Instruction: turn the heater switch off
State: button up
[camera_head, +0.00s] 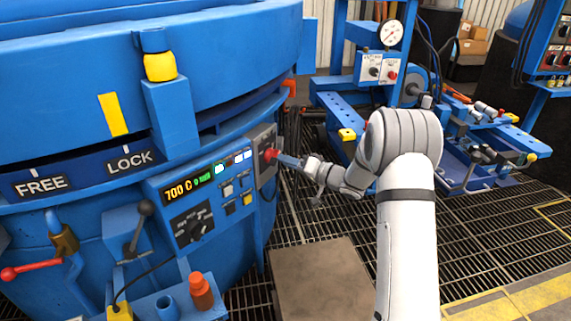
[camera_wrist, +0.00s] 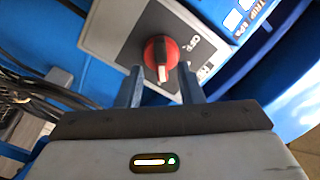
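The heater switch is a red rotary knob (camera_head: 270,154) on a grey plate at the right end of the furnace's control panel. In the wrist view the red knob (camera_wrist: 158,50) has a pale pointer aimed toward the bottom of the picture. A partly readable OFF label (camera_wrist: 195,46) is printed to its right. My gripper (camera_head: 283,158) is right in front of the knob. In the wrist view my gripper (camera_wrist: 161,72) is open, one blue finger on each side of the knob's lower part. I cannot tell whether the fingers touch it.
The control panel (camera_head: 180,230) has a 700 display, buttons and a black dial left of the switch. Levers (camera_head: 140,225) and an orange bottle-like object (camera_head: 201,290) are at the front. A blue bench with a gauge (camera_head: 391,32) stands behind my arm. Grating floor (camera_head: 450,235) is open at right.

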aim_at(273, 157)
jog(key=x, duration=0.2)
jog(key=shift+w+a, duration=0.15)
jog(key=shift+a, duration=0.15)
jog(key=shift+c, duration=0.5)
